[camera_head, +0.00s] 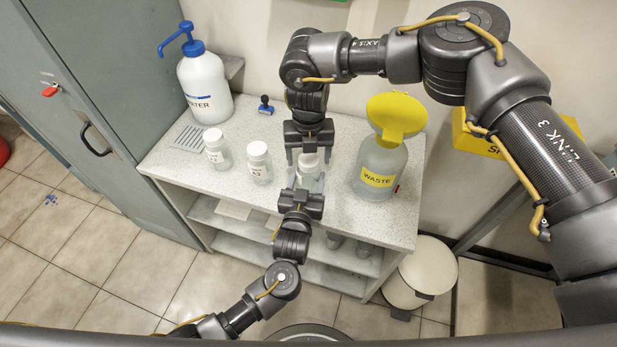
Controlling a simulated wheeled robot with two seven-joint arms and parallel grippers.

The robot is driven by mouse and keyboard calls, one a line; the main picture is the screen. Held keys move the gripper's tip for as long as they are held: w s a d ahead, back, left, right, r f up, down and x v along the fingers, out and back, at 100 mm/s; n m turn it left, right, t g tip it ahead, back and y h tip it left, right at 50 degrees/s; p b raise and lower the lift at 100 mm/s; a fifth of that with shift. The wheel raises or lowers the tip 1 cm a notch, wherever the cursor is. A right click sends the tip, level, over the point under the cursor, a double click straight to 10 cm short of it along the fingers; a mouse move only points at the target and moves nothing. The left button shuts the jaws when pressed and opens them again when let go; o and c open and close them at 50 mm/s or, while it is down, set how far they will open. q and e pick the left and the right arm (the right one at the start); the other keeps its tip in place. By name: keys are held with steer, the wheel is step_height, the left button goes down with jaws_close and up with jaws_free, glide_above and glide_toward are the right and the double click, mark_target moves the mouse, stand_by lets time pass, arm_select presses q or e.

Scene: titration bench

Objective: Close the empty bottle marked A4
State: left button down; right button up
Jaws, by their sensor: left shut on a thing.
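A small bottle with a white cap (308,160) stands near the front edge of the bench, between my two grippers; its label is hidden. My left gripper (306,184) reaches in from the front and is shut on this bottle's body. My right gripper (309,158) points down from above with its fingers on either side of the cap; I cannot tell whether they touch it. Two similar white-capped bottles stand to the left: one bottle (258,164) with a label too small to read surely, and another bottle (216,150) farther left.
A water bottle with a blue pump (204,88) and a grey drain grid (188,138) are at the left. A blue stamp-like item (265,106) lies behind. The waste bottle (380,168), with a yellow funnel (397,113), stands close right of my grippers.

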step_height(320, 180, up, 12)
stand_by(0.6)
arm_select(q)
steer(key=shift+c, duration=2)
jaws_free()
steer(key=shift+s, duration=0.1)
steer(key=s+a+b, duration=0.1)
steer(key=s+a, duration=0.1)
steer(key=s, duration=0.8)
steer(key=shift+s, duration=0.25)
arm_select(e)
steer(key=shift+f, duration=0.65)
